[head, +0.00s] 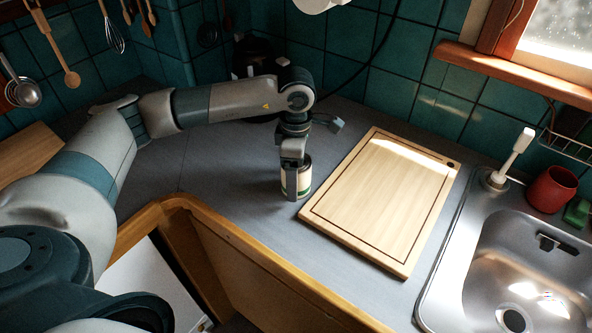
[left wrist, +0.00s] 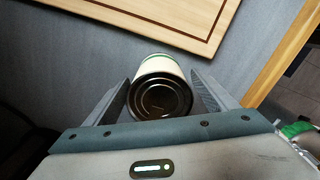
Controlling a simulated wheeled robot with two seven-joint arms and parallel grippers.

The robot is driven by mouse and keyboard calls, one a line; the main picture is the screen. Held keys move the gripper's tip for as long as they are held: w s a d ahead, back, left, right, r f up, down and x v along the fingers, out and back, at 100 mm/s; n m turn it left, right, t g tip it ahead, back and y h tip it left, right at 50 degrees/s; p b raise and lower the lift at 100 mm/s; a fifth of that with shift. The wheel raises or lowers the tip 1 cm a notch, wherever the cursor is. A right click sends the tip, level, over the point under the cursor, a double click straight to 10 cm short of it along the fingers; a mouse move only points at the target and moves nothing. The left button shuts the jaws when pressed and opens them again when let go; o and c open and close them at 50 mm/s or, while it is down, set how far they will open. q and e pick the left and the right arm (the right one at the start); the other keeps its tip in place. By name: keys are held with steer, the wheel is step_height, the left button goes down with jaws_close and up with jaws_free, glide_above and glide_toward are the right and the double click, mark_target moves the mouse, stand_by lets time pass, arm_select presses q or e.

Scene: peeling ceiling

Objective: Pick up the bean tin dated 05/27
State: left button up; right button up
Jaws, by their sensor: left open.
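One tin (head: 303,181) with a pale label and a green band stands upright on the grey counter, left of the cutting board. Its date is not readable in either view. My left gripper (head: 294,180) reaches down over it from above, and its finger hides part of the label. In the left wrist view the tin (left wrist: 160,90) shows its dark round lid between the two fingers of my left gripper (left wrist: 165,95). The fingers are open, one on each side, with a small gap visible at least on the right. My right gripper is in neither view.
A wooden cutting board (head: 385,200) lies just right of the tin; it also shows in the left wrist view (left wrist: 165,22). A steel sink (head: 455,270) with a tap and a red cup (head: 551,189) are further right. A dark kettle-like object (head: 255,58) stands behind my arm.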

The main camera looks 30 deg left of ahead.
arm_select(q)
steer(key=shift+f, duration=0.2)
stand_by(0.3)
steer(key=c, duration=1.4)
steer(key=shift+r, duration=0.1)
